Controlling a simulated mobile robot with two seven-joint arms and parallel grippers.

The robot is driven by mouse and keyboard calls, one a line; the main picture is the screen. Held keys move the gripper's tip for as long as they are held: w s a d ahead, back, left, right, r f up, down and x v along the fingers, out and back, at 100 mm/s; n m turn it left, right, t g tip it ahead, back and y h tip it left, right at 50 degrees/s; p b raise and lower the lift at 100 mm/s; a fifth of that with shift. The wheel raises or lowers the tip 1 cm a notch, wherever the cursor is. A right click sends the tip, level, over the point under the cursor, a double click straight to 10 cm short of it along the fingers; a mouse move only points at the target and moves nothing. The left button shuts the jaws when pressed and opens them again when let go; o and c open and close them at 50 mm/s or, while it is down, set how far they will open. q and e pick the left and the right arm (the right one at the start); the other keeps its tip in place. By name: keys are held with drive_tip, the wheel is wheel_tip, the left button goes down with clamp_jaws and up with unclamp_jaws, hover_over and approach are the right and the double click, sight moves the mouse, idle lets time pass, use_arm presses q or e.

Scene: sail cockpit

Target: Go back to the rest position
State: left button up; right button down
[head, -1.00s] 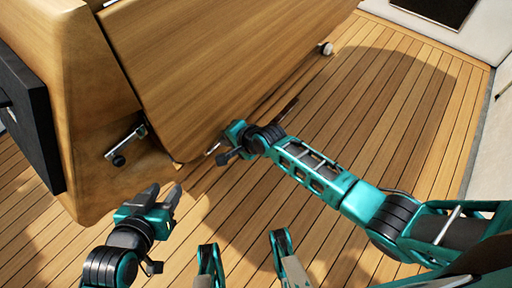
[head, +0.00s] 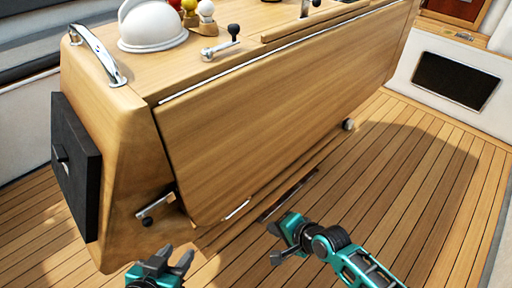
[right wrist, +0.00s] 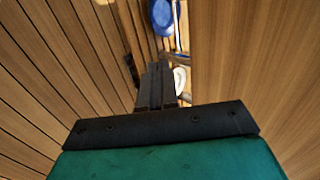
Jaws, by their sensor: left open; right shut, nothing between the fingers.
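My left gripper (head: 168,264) is at the bottom of the head view, with its two dark fingers apart and empty. It is in front of the near end of the wooden cockpit table. My right gripper (head: 280,243) is right of it, above the deck and apart from the table's hanging leaf (head: 270,130). Its fingers are shut with nothing between them. They also show closed together in the right wrist view (right wrist: 156,85), with a wooden panel to their right.
The table top (head: 190,60) carries a white domed object (head: 152,28) and small coloured balls. A metal latch (head: 155,205) and a black box (head: 75,165) are on the near end. Planked deck (head: 400,170) lies clear to the right. A blue object (right wrist: 162,16) shows in the right wrist view.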

use_arm(q)
drive_tip(key=s+a+r+y+p, duration=0.1)
drive_tip(key=a+r+p, duration=0.2)
drive_tip(key=r+p, duration=0.5)
drive_tip(key=p, duration=0.4)
drive_tip(key=shift+s, duration=0.3)
use_arm(e)
drive_tip(key=s+d+r+n+t+h, duration=0.1)
drive_tip(key=s+d+r+n+h, duration=0.1)
drive_tip(key=s+d+r+n, duration=0.3)
drive_tip(key=s+d+r+n+t+h, duration=0.2)
drive_tip(key=s+d+r+n, duration=0.3)
drive_tip(key=r, duration=0.6)
drive_tip(key=shift+s+n+t, duration=0.3)
drive_tip(key=shift+s+n, duration=0.25)
drive_tip(key=shift+n, duration=0.65)
use_arm(q)
drive_tip(key=shift+d+f, duration=0.1)
drive_tip(key=shift+d, duration=0.05)
use_arm(e)
drive_tip(key=shift+r, duration=0.1)
